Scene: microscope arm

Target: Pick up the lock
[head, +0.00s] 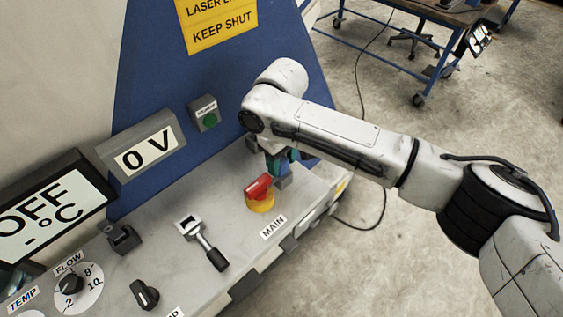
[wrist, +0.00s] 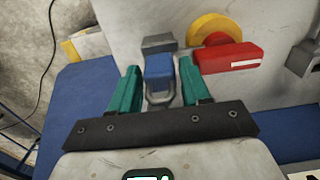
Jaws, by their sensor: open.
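The lock (wrist: 159,72) is a blue padlock with a grey metal shackle, seen in the middle of the wrist view. My gripper (wrist: 160,66) has two green fingers, open, one on each side of the lock. A gap shows between the lock and each finger. In the head view my gripper (head: 278,162) is over the panel's far end, beside the red and yellow main switch. There the lock is mostly hidden by my arm and fingers.
A red handle on a yellow base, the main switch (head: 260,194), stands close to my gripper. A grey block (wrist: 159,43) sits right behind the lock. A black-handled lever (head: 205,243) and knobs are further along the panel. A blue wall rises behind.

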